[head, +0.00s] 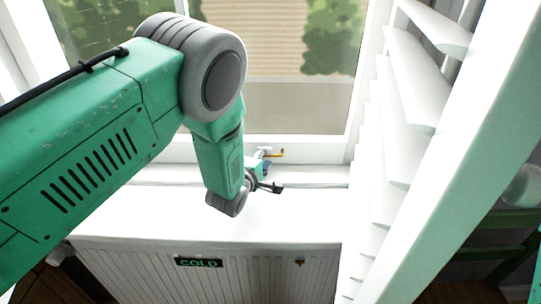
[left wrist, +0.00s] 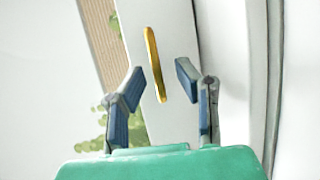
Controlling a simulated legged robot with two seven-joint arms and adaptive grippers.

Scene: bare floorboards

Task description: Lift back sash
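The window sash (head: 310,146) is a white frame with glass at the back of the head view. Its bottom rail is low, close to the sill. A small gold handle (head: 279,153) shows at that rail. My left gripper (head: 268,160) is at the rail beside the handle, partly hidden by my green arm. In the left wrist view, my left gripper (left wrist: 160,78) is open, with its two blue finger pads apart. The gold handle (left wrist: 155,65) shows between the pads on the white sash rail (left wrist: 135,35). Contact with the pads cannot be told. My right gripper is not in view.
A white sill (head: 290,215) lies below the window, above a ribbed white radiator (head: 260,270) with a "COLD" sign (head: 199,262). A slatted white shutter (head: 410,85) stands along the right side. Dark green furniture (head: 500,240) shows at far right.

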